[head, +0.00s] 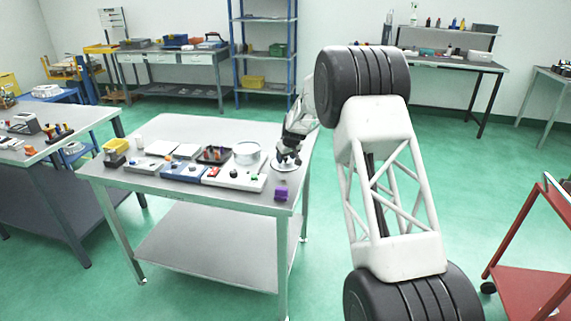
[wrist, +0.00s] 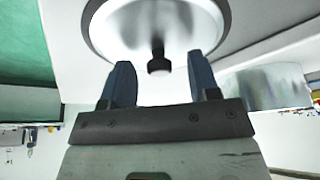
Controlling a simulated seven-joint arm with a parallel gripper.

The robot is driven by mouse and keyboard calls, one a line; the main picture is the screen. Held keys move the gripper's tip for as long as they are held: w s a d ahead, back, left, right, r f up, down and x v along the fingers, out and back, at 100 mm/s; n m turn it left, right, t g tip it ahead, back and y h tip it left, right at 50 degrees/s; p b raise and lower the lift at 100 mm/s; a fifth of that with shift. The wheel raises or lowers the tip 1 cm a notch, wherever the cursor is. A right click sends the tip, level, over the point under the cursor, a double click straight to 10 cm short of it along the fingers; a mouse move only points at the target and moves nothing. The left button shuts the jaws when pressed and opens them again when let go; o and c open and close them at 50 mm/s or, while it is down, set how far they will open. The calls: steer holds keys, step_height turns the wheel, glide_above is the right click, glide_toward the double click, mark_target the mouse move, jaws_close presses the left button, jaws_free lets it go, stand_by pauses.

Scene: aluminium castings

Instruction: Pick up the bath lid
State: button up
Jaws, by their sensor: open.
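The bath lid (head: 286,168) is a pale round disc lying on the table to the right of the white control box. In the wrist view the lid (wrist: 135,22) is shiny with a dark rim, and its small dark knob (wrist: 159,62) points towards my gripper. My gripper (head: 288,156) is over the lid in the head view. In the wrist view my gripper (wrist: 160,66) is open, with one dark finger on each side of the knob and gaps between. The bath (head: 246,153), a round metallic pot, stands left of the lid; it also shows in the wrist view (wrist: 265,88).
A purple object (head: 281,191) stands near the table's front right edge, close to the lid. A blue-fronted box (head: 183,170), a dark rack (head: 213,154) and a yellow container (head: 116,146) stand further left. The table's (head: 180,125) back part is clear.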

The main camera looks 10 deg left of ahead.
mark_target(286, 158)
steer(key=c, duration=1)
steer(key=shift+c, duration=0.2)
steer(key=shift+r, duration=0.1)
step_height(286, 158, up, 10)
stand_by(0.5)
steer(key=s+a+r, duration=0.1)
steer(key=a+r, duration=0.1)
steer(key=a, duration=0.6)
steer(key=s+a+r, duration=0.1)
steer(key=a+r, duration=0.1)
steer(key=a, duration=0.6)
steer(key=shift+s+a, duration=0.2)
steer(key=shift+a, duration=0.05)
